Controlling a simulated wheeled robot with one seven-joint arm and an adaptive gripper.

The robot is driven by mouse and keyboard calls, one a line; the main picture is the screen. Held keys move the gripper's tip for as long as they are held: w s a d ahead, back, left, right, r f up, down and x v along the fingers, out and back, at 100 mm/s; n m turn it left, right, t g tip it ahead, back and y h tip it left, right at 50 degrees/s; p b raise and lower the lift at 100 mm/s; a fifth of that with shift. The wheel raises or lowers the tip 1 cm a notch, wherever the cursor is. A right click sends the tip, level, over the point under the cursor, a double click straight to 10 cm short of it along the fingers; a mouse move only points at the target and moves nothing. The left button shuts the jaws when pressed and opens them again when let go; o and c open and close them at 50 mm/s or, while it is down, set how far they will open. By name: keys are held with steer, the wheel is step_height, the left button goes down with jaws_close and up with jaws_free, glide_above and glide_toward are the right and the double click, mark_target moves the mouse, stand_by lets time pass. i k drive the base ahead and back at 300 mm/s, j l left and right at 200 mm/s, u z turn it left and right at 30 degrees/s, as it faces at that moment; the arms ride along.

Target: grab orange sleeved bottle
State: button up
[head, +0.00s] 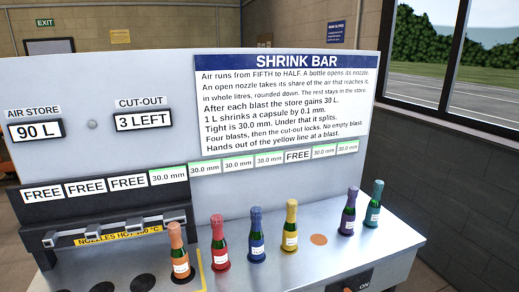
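The orange sleeved bottle (180,256) stands upright at the left end of the bottle row, near the front of the grey bench. It has an orange capsule over its neck, dark green glass and a white label. It stands on a dark round spot, just left of a yellow line (200,272) and close to the nozzle bar (120,228). Nothing is touching it. My gripper is not in view.
Red (219,245), blue (256,236), yellow (290,228), purple (348,213) and teal (372,206) sleeved bottles stand to the right. An empty orange spot (319,239) lies between yellow and purple. The nozzles are marked hot.

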mark_target(179, 255)
steer(key=j+u, duration=0.2)
steer(key=j, duration=0.25)
steer(key=j+u, duration=0.25)
steer(key=j, duration=0.2)
steer(key=i+j+u, duration=0.2)
steer(key=j, duration=0.25)
steer(key=j+u, duration=0.25)
steer(key=j, duration=0.2)
steer(key=i+j+u, duration=0.2)
steer(key=j, duration=0.2)
